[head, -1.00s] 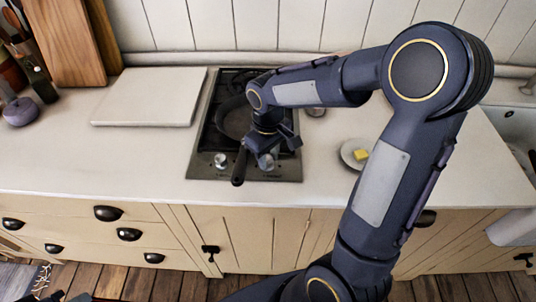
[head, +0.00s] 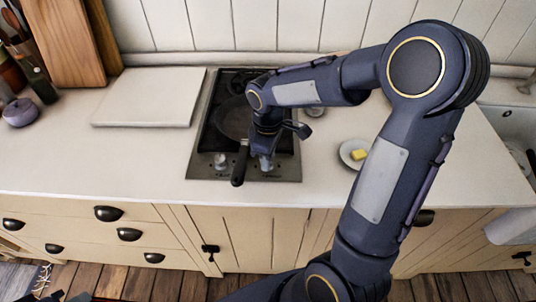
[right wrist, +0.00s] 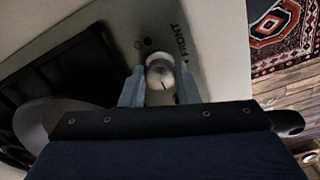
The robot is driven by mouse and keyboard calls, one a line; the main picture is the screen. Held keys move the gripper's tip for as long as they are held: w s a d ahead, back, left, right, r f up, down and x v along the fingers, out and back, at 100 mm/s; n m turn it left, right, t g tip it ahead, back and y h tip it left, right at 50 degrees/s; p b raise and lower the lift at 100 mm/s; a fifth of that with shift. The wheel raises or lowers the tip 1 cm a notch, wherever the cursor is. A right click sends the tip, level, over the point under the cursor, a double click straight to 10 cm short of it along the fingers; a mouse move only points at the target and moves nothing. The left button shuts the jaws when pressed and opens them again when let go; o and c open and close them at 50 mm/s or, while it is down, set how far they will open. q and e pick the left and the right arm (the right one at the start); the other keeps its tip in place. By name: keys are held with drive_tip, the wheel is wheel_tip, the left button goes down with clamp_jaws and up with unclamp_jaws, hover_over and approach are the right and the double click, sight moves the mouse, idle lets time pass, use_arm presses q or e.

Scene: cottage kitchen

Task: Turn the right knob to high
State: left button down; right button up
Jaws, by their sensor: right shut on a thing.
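The cooktop (head: 203,140) is set in the pale counter and has two knobs on its front strip. The right knob (right wrist: 160,74) is a pale metal knob, between the two fingers of my right gripper (right wrist: 147,86) in the right wrist view. My right gripper (head: 265,162) is shut on it, pointing down, and mostly hides it in the head view. A short dark mark shows on the knob; I cannot tell which setting it points to. The left knob (head: 220,161) stands free to the left. My left gripper is not in view.
A dark pan (head: 233,118) sits on the cooktop, its handle (head: 239,167) reaching over the front strip just left of my gripper. A white board (head: 150,97) lies to the left. A plate (head: 347,150) with a yellow block (head: 359,155) stands to the right.

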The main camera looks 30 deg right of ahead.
drive_tip(key=o, duration=1)
drive_tip(key=shift+c, duration=0.2)
wheel_tip(320, 180, up, 8)
drive_tip(key=shift+f, duration=0.1)
drive_tip(key=s+a+m+t+y, duration=0.2)
drive_tip(key=s+m, duration=0.3)
drive_tip(key=s, duration=0.3)
drive_tip(key=s+a+m+t+y, duration=0.1)
drive_tip(key=s+a+m+t, duration=0.1)
drive_tip(key=s+m, duration=0.3)
drive_tip(key=s+t, duration=0.1)
drive_tip(key=s, duration=0.3)
drive_tip(key=shift+a+r+t+y, duration=0.2)
drive_tip(key=shift+r+t+y, duration=0.1)
drive_tip(key=shift+r+y, duration=0.1)
